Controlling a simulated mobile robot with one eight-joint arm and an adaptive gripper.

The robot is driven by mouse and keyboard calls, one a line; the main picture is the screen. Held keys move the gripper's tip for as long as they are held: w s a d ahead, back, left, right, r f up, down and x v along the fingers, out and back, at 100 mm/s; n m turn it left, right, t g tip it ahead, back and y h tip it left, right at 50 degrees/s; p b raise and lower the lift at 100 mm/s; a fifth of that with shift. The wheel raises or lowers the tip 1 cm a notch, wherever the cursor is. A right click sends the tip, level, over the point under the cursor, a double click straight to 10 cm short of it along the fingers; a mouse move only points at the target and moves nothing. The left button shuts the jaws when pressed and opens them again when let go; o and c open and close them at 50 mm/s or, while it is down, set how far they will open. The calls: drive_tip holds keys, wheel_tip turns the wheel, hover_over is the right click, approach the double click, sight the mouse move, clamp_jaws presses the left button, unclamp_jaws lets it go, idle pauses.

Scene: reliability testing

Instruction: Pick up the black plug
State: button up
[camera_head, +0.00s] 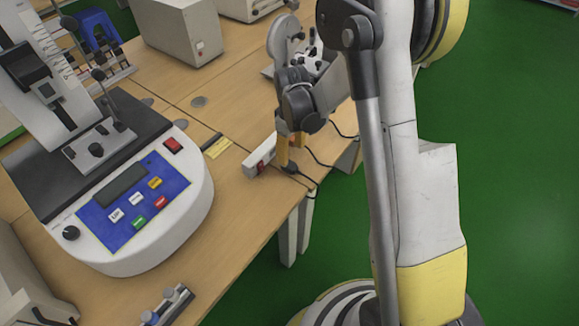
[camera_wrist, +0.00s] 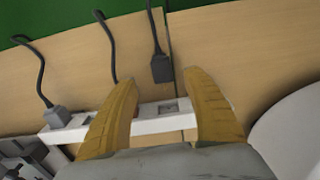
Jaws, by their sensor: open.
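The black plug (camera_wrist: 161,68) lies at the table edge, its cable running up and away over the edge in the wrist view. It sits just beyond and between the tips of my gripper (camera_wrist: 162,79), whose yellow fingers are apart with nothing held. In the head view the plug (camera_head: 291,169) is a small dark shape by the fingertips of my gripper (camera_head: 289,158), partly hidden. I cannot tell whether the fingers touch it.
A white power strip (camera_wrist: 150,126) runs below the plug, partly behind my fingers. A grey plug (camera_wrist: 57,117) sits at its left end, and another dark cable (camera_wrist: 108,45) hangs nearby. A tester with a blue panel (camera_head: 135,200) stands left on the wooden table (camera_head: 235,222).

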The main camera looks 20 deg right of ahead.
sight(291, 165)
wheel_tip(291, 165, down, 8)
drive_tip(key=b, duration=0.3)
drive_tip(key=shift+s+r, duration=0.15)
drive_tip(key=shift+r, duration=0.15)
clamp_jaws()
